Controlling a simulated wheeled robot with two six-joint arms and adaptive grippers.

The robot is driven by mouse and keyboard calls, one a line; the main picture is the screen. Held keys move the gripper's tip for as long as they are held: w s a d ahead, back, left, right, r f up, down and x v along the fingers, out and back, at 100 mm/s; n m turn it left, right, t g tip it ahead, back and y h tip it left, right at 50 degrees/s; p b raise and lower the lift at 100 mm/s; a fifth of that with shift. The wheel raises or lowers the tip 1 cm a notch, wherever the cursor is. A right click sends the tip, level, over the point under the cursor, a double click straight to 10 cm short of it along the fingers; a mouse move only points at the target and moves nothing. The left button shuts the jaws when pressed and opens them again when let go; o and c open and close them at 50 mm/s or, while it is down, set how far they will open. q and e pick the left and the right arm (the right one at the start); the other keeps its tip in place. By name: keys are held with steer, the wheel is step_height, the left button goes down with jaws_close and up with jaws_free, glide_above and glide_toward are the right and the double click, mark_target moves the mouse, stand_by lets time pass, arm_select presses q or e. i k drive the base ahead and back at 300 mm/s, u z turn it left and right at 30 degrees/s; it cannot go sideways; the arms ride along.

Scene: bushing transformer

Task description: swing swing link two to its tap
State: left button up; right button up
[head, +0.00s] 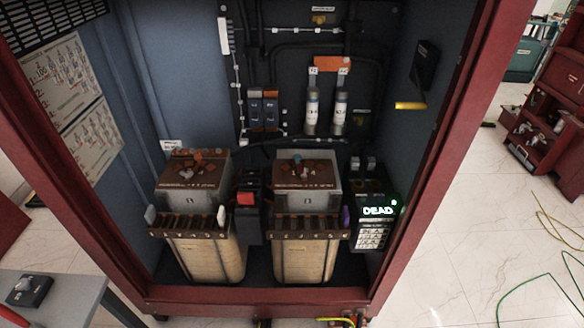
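Two transformers stand side by side in the open red cabinet. The left transformer (207,258) and the right transformer (303,258) have tan bodies and grey upper boxes. The left top plate (175,181) and the right top plate (325,180) are brown and carry small copper-coloured and pale parts. A dark slotted strip with small marks runs along the front of each. The parts are too small to tell which is swing link two, its angle, or its tap. Neither of my grippers is in view.
A unit showing green "DEAD" (377,211) is at the cabinet's right. A red-topped black switch (246,198) stands between the transformers. Two grey cylinders, the left (312,110) and the right (340,110), are on the back wall. The red frame (462,130) bounds the opening.

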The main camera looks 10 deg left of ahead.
mark_target(297, 158)
steer(key=z, duration=0.5)
steer(key=i, duration=1)
steer(key=u, duration=0.5)
